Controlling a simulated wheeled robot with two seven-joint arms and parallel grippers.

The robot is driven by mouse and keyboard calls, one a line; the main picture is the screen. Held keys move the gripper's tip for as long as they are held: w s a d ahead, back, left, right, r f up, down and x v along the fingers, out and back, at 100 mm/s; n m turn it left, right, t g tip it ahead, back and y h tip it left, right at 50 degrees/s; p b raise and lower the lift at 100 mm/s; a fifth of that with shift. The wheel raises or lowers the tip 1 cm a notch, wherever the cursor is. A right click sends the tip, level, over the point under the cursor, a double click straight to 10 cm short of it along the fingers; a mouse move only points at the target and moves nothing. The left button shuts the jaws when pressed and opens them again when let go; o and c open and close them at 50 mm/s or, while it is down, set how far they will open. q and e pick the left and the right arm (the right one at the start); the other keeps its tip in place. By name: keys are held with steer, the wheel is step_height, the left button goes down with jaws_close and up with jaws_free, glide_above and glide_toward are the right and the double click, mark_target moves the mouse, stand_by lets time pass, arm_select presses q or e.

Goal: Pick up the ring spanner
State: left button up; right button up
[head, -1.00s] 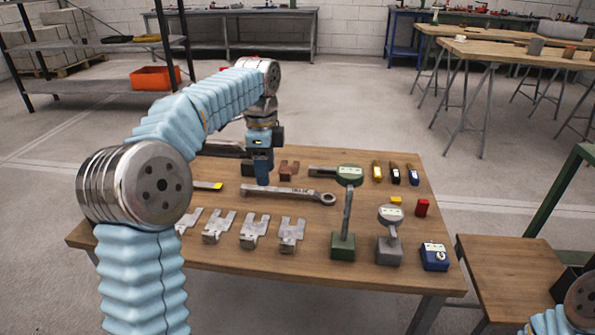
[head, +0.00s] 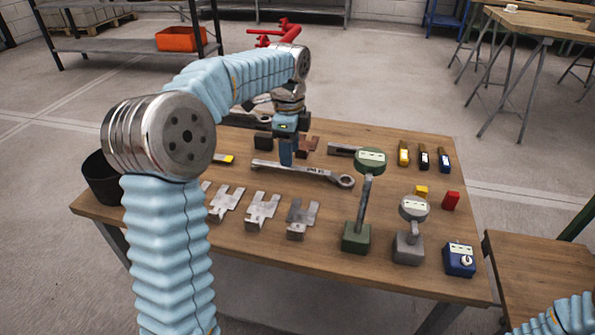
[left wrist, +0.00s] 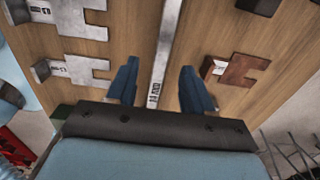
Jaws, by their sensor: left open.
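The ring spanner (head: 318,175) is a long grey metal tool lying flat on the wooden table (head: 300,262), its ring end to the right. My left gripper (head: 286,157) points down over the left part of its handle. In the left wrist view, the spanner's handle (left wrist: 164,60) runs between the two blue fingers of my open left gripper (left wrist: 160,88), with a gap on each side. The fingers' exact height above the table is hard to tell. My right gripper is out of view; only part of my right arm shows at the lower right.
Several grey metal brackets (head: 262,211) lie in front of the spanner. A brown bracket (left wrist: 242,70) lies close to one finger. A green gauge stand (head: 357,236) rises near the ring end. A black bin (head: 101,180) stands at the table's left.

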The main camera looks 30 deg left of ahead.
mark_target(302, 172)
arm_select(q)
steer(key=f, duration=0.4)
steer(key=shift+w+a+f, duration=0.1)
steer(key=shift+a+f, duration=0.05)
steer(key=shift+a, duration=0.05)
jaws_close()
